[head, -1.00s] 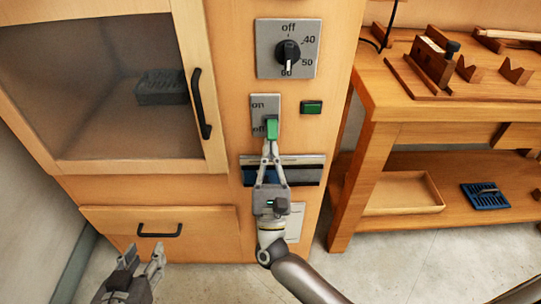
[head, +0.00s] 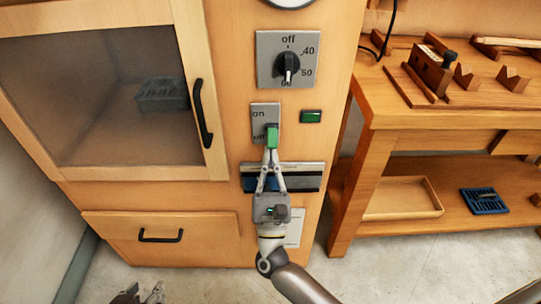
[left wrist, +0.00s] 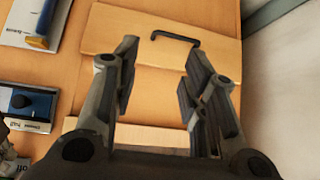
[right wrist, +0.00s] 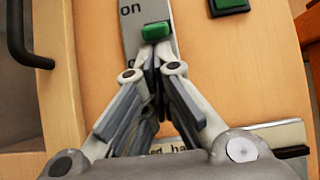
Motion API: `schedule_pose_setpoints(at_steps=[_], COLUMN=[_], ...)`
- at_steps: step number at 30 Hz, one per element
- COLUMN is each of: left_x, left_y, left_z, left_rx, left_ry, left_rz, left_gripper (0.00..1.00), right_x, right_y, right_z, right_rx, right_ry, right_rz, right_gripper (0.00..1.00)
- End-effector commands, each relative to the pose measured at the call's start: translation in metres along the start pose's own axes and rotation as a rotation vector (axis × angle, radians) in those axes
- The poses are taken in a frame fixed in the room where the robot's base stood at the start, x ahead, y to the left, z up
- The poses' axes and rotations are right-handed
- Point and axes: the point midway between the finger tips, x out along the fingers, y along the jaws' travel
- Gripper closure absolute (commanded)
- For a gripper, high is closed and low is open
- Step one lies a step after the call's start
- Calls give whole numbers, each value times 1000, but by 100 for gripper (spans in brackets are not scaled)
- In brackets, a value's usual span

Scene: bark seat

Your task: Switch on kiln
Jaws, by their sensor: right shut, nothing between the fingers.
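The kiln (head: 230,60) is a wooden cabinet with a dark-windowed door. On its front panel is a grey switch plate (head: 258,110) marked "on" above and "off" below. Its green switch handle (head: 272,134) sits low, beside "off"; it also shows in the right wrist view (right wrist: 156,31). My right gripper (head: 271,151) is shut and empty, its fingertips just below the handle, touching or nearly so. The fingertips also show in the right wrist view (right wrist: 153,50). My left gripper (left wrist: 158,55) is open and empty, low before the drawer; only its tips show in the head view (head: 140,292).
A dial (head: 287,70) is above the switch and a green indicator (head: 311,116) to its right. The door handle (head: 203,112) projects to the left. A drawer (head: 110,230) is below the door. A wooden workbench (head: 385,110) stands to the right, with open floor in front.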

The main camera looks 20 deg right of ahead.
Motion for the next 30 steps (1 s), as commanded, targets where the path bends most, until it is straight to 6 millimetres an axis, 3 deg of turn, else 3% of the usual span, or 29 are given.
schedule_pose_setpoints(at_steps=[30], left_x=[-38], left_y=[-10], left_z=[85], left_rx=[-12], left_ry=[-423], left_rz=[-22], left_gripper=[60], right_x=[-1], right_y=[0], right_z=[5], right_rx=[0], right_ry=[71], right_rz=[-1], right_gripper=[100])
